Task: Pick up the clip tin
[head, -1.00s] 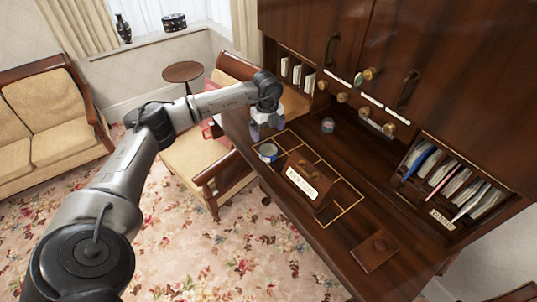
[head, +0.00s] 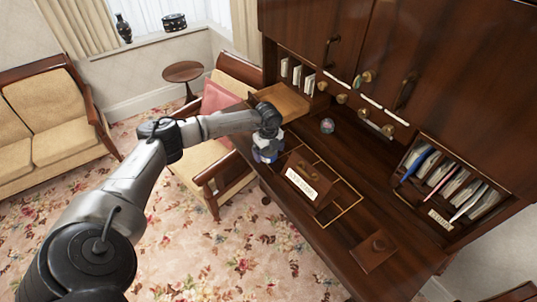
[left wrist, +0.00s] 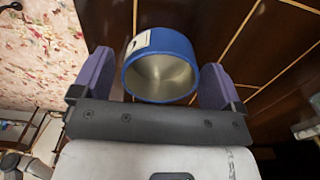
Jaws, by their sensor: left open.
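A round blue tin, which looks like the clip tin (left wrist: 160,70), shows in the left wrist view with its open mouth and bare metal inside facing the camera. A pale label sits on its side. My left gripper (left wrist: 156,62) is open, with one purple finger on each side of the tin; whether they touch it I cannot tell. In the head view my left gripper (head: 267,154) is over the desk's left front edge and hides most or all of the tin. My right gripper is not in view.
A wooden box with a white label (head: 302,184) stands close to the right of the gripper on the desk (head: 325,232). A small round object (head: 327,126) lies further back. A flat wooden piece (head: 374,252) lies near the right front. An armchair (head: 222,98) stands left of the desk.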

